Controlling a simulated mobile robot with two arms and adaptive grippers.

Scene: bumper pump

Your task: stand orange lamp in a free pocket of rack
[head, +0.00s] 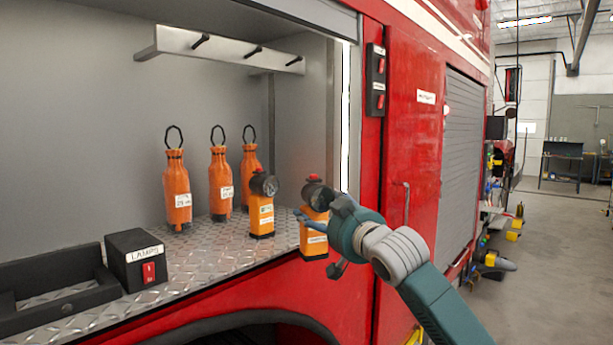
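An orange lamp (314,242) with a dark head and red top is upright at the right end of the shelf. Its base appears at or past the shelf's front edge; I cannot tell if it touches the shelf. My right gripper (322,240) is at this lamp, with one finger across its upper body. The grip itself is not clear. A second orange lamp (262,217) stands upright on the shelf to its left. The black rack (58,312) is at the lower left, partly cut off, with an empty-looking pocket visible. My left gripper is not in view.
A black box labelled LAMPS (137,262) with a red switch stands beside the rack. Three orange bottles (177,195) with loops stand behind. A rail with pegs (225,48) is above. The diamond-plate shelf (205,268) is clear between the box and the lamps.

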